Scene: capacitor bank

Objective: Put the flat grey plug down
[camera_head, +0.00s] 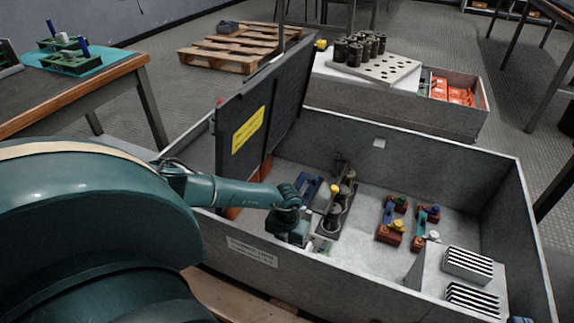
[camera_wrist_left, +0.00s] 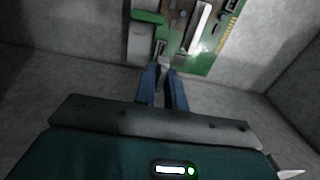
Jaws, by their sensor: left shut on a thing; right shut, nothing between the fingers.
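My left arm reaches from the left over the wall of the large grey box, and its gripper body (camera_head: 288,232) is low inside it, near the front wall. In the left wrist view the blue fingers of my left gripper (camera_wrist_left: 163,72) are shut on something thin. I take this for the flat grey plug, but it is too small and dark to make out clearly. The fingertips point at a green circuit board (camera_wrist_left: 205,62) with grey and white parts; I cannot tell whether they touch it. Only a blue tip of my right gripper (camera_head: 521,319) shows, at the bottom right edge.
The grey box (camera_head: 455,150) has high walls and an open dark lid (camera_head: 262,100) with a yellow label. Inside are cylinders on a stand (camera_head: 335,212), red-based blocks (camera_head: 390,232) and striped blocks (camera_head: 468,264). Behind stand a holed tray (camera_head: 375,70) and a wooden pallet (camera_head: 225,60).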

